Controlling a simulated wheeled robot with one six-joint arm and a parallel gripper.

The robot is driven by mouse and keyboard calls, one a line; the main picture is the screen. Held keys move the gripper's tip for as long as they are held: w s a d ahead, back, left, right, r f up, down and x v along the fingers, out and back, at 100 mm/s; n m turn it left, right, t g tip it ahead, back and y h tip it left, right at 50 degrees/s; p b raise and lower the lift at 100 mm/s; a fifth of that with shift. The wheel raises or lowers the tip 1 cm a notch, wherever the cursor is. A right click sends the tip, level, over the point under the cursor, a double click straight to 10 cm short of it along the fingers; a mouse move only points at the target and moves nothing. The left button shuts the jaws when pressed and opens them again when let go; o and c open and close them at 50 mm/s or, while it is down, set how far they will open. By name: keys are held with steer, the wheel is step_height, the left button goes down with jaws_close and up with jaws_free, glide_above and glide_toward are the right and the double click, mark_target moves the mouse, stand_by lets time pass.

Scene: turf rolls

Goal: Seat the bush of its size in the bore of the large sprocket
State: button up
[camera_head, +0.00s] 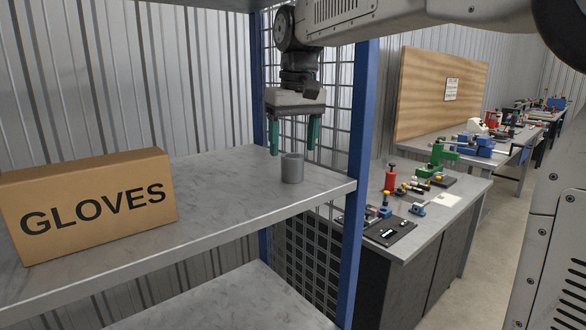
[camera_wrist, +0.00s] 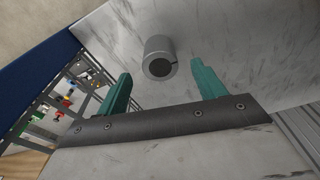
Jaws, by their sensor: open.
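A grey cylindrical bush (camera_head: 292,168) stands upright on the metal shelf, near its right end. It also shows in the wrist view (camera_wrist: 160,58), with its hollow end and a slit in its wall visible. My gripper (camera_head: 294,152) is open above the shelf, its two green fingers pointing down. In the wrist view the bush lies beyond the fingertips of my gripper (camera_wrist: 161,70), and nothing is between the fingers. In the head view the bush's top is close to the fingertip height. I cannot make out a large sprocket in either view.
The shelf (camera_head: 230,200) has blue uprights, one (camera_head: 362,120) close to the right of the bush. A GLOVES box (camera_head: 88,205) stands at the left. A workbench (camera_head: 450,205) with tools and a black plate (camera_head: 390,230) is beyond. The shelf's middle is clear.

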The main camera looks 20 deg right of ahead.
mark_target(293, 168)
steer(key=shift+w+f, duration=0.15)
steer(key=shift+f, duration=1.2)
steer(key=c, duration=1.2)
steer(key=shift+r, duration=0.15)
